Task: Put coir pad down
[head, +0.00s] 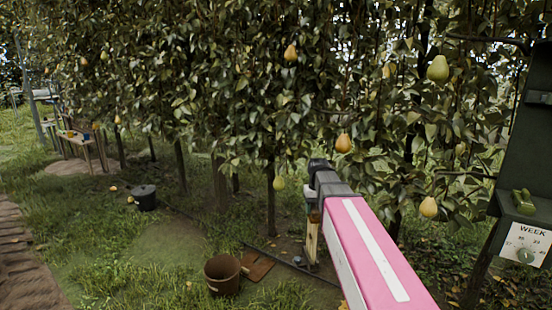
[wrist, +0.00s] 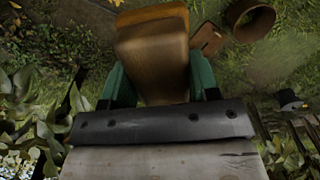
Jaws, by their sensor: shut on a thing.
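My gripper (wrist: 157,84) shows two green fingers in the wrist view, shut on a brown, tan-edged slab that I take to be the coir pad (wrist: 152,58). The pad stands out beyond the fingertips, with the ground behind it. In the head view my gripper (head: 312,208) is at the end of my pink arm, right of centre. The tan pad (head: 312,238) hangs below it in the air, partly hidden by the arm.
A brown pot (head: 222,275) stands on the grass beside a flat brown board (head: 258,266). A black bucket (head: 145,197) and a wooden bench (head: 80,145) are farther left. Pear trees with several pears, one a yellow pear (head: 343,143), line the back. Grass at left is open.

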